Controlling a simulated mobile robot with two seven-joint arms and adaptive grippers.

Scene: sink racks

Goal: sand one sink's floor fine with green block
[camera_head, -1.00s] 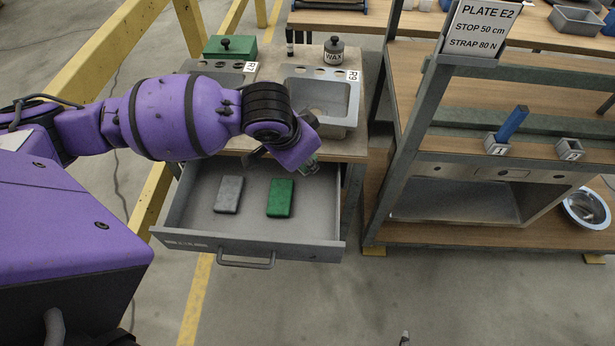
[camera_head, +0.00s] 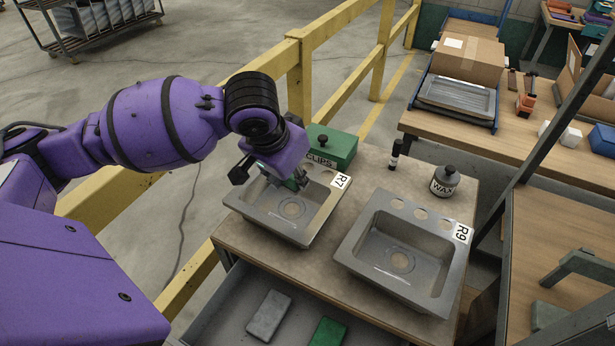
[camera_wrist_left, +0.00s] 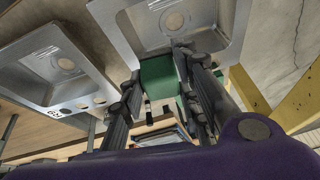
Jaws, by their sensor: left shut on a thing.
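My left gripper (camera_head: 292,178) is over the left sink, R7 (camera_head: 318,224), near its back left part. It is shut on a small green block (camera_head: 298,182), mostly hidden by the fingers. In the left wrist view the two fingers (camera_wrist_left: 157,90) point toward that sink's basin (camera_wrist_left: 172,20), with green between them. I cannot tell whether the block touches the sink floor. The second sink, R9 (camera_head: 352,236), stands to the right and is empty. Another green block (camera_head: 328,332) lies in the open drawer beside a grey block (camera_head: 268,315). My right gripper is out of view.
A green CLIPS box (camera_head: 333,148) stands close behind R7. A WAX jar (camera_head: 444,182) stands behind R9. The open drawer (camera_head: 228,306) juts out in front. A yellow rail (camera_head: 300,85) runs along the left, and a rack post (camera_head: 560,110) rises at the right.

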